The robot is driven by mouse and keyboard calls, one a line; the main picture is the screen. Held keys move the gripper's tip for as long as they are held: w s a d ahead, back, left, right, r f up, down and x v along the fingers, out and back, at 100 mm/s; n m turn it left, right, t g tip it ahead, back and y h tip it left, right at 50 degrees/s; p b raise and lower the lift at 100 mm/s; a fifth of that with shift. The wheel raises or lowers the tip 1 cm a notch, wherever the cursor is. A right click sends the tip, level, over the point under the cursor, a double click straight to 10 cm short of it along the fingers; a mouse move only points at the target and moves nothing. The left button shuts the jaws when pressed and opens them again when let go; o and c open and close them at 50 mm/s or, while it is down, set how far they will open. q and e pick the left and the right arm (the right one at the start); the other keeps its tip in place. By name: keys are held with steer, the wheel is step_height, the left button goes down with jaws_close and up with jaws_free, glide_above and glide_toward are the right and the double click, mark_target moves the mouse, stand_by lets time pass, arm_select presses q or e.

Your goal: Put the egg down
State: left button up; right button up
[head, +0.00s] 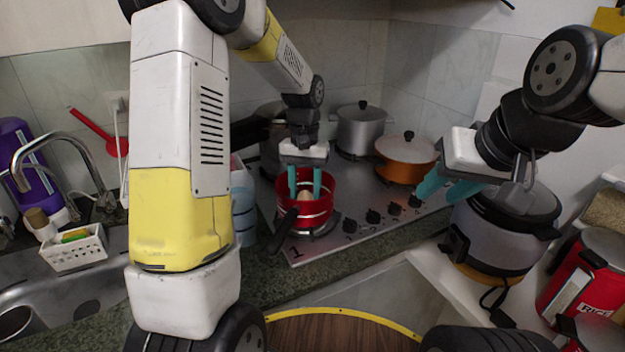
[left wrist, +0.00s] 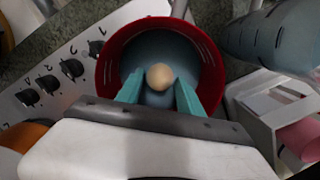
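The egg (head: 304,195) is a small tan oval inside the red pot (head: 318,213), which stands on the stove at the centre. In the left wrist view the egg (left wrist: 160,77) shows over the pot's grey-blue interior, between my fingers. My left gripper (head: 304,184) points down into the pot. Its teal fingers stand on both sides of the egg, with a thin gap visible in the left wrist view (left wrist: 159,84), so it looks open. My right gripper (head: 440,193) is empty, to the right of the stove, with its teal fingers apart. The pot's floor under the egg is partly hidden.
A grey pot (head: 360,130) and an orange pot (head: 405,158) stand on the back of the stove. The red pot's dark handle (head: 283,232) juts toward the front. A rice cooker (head: 500,240) is at right. The sink (head: 60,295) lies at left.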

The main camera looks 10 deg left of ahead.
arm_select(q)
steer(key=shift+o, duration=0.9)
steer(key=r, duration=0.7)
steer(key=shift+w+r, duration=0.2)
steer(key=shift+w, duration=0.15)
steer(key=s+a+r+t+h, duration=0.1)
steer(key=s+r+t, duration=0.2)
steer(key=s, duration=0.7)
steer(key=s+a+r+t+h, duration=0.1)
steer(key=s+r+t, duration=0.3)
steer(key=s, duration=0.7)
step_height(320, 180, up, 2)
steer(key=shift+s+a+r+n, duration=0.1)
steer(key=shift+s+a+n, duration=0.15)
steer(key=shift+a, duration=0.4)
steer(key=shift+a, duration=0.1)
